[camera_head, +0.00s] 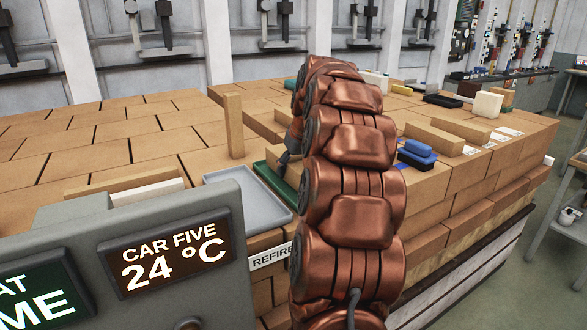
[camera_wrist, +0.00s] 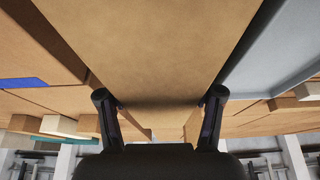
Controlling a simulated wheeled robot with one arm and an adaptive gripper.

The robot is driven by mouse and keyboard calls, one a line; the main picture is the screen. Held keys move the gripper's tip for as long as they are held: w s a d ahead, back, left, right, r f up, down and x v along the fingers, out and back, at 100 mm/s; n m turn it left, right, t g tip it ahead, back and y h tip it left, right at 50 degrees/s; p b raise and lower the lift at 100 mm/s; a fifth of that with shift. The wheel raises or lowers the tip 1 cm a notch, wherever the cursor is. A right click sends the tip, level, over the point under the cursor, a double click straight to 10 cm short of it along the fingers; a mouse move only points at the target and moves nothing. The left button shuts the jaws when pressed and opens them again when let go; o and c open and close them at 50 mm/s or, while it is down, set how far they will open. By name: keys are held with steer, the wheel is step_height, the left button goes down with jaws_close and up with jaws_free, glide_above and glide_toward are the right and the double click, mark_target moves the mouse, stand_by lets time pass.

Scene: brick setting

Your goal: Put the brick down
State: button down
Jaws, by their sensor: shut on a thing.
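A tan brick (camera_wrist: 150,45) fills the upper middle of the wrist view, close to the camera. My gripper (camera_wrist: 160,98) is shut on this brick, with one dark finger at each side of it. The brick's far end is cut off by the picture edge, and I cannot tell whether it touches the surface below.
A brick-topped stack (camera_head: 60,140) spreads across the view. A grey tray (camera_head: 250,197) lies left of my arm, near an upright brick (camera_head: 234,125). Blue items (camera_head: 417,152) and loose bricks (camera_head: 448,136) lie right. A display panel (camera_head: 170,262) stands front left.

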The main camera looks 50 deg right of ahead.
steer(key=shift+f, duration=0.45)
steer(key=shift+f, duration=0.1)
steer(key=shift+c, duration=0.9)
jaws_free()
steer(key=b+v, duration=0.2)
steer(key=v, duration=0.9)
steer(key=shift+s+a+r, duration=0.1)
steer(key=shift+s+r, duration=0.05)
steer(key=shift+r, duration=0.2)
steer(key=shift+s+r, duration=0.1)
steer(key=shift+r, duration=0.1)
